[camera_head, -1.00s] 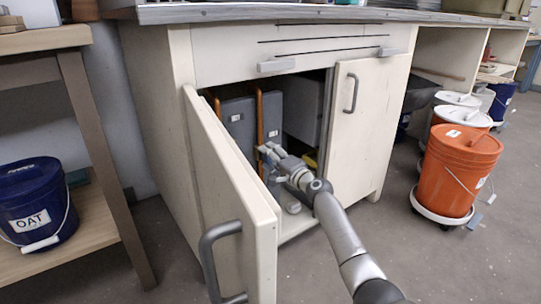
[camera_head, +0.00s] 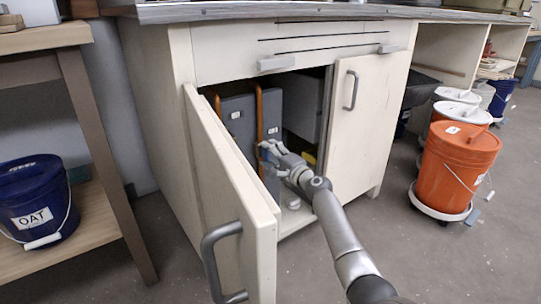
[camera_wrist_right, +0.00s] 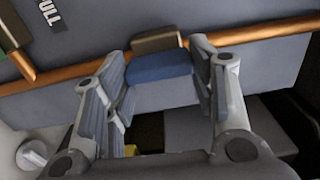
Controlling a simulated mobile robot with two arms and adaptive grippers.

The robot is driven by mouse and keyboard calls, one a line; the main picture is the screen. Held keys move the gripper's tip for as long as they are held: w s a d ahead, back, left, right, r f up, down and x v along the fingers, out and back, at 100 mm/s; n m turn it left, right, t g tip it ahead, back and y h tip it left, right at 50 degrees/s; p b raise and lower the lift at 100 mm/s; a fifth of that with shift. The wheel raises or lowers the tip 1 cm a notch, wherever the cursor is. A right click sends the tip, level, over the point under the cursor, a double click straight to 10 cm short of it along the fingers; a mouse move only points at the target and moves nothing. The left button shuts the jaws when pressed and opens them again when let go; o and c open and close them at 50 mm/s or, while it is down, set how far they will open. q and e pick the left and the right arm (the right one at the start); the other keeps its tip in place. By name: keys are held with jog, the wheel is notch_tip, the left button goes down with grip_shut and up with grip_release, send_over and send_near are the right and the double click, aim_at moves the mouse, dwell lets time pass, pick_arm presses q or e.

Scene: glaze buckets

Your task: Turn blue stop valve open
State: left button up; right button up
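The blue stop valve handle (camera_wrist_right: 158,68) shows in the right wrist view, on a brown valve body (camera_wrist_right: 157,42) at a copper pipe. My right gripper (camera_head: 269,153) reaches into the open cabinet, by the right-hand copper pipe. In the right wrist view its two fingers (camera_wrist_right: 159,72) stand apart, one on each side of the blue handle. Small gaps seem to remain, and I cannot tell whether either finger touches it. In the head view the valve is too small and covered to make out. My left gripper is not in view.
The cabinet's left door (camera_head: 235,190) stands open, and its right door (camera_head: 357,120) is shut. Grey panels and another copper pipe (camera_head: 217,106) are inside. An orange bucket (camera_head: 457,165) stands on a dolly at right. A blue OAT bucket (camera_head: 30,190) sits on the left shelf.

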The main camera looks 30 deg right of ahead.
jog(key=o, duration=0.4)
jog(key=s+d, duration=0.1)
jog(key=s, duration=1.1)
jog(key=shift+d, duration=0.35)
